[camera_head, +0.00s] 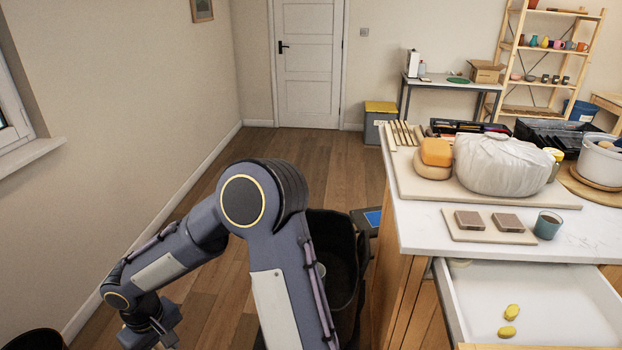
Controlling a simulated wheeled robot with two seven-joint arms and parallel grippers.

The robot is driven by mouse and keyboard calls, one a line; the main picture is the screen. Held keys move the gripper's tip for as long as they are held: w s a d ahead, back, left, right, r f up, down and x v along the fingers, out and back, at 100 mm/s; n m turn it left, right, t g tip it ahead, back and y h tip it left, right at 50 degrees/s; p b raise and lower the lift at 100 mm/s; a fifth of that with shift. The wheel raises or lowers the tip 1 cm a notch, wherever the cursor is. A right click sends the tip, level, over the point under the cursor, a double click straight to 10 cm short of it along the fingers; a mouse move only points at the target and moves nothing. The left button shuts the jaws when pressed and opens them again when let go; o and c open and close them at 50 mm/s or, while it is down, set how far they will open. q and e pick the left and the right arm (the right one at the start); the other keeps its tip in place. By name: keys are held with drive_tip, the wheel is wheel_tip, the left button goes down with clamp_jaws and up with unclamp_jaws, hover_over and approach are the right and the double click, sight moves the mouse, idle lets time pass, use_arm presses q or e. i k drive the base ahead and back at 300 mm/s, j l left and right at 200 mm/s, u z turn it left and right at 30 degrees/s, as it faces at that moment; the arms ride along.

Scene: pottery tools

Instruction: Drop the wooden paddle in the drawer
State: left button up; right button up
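The drawer (470,305) is pulled open below the white counter at the lower right. I cannot pick out a wooden paddle for certain; several thin wooden strips (403,134) lie at the left back corner of the counter. My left gripper (150,340) is low at the bottom left, away from the drawer and counter, and is cut off by the frame edge. Its fingertips do not show clearly. My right gripper is not in view.
A dark bin (335,255) stands left of the counter. Wooden floor is open behind my arm.

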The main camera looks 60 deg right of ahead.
sight(534, 294)
drive_tip(key=z, duration=2.05)
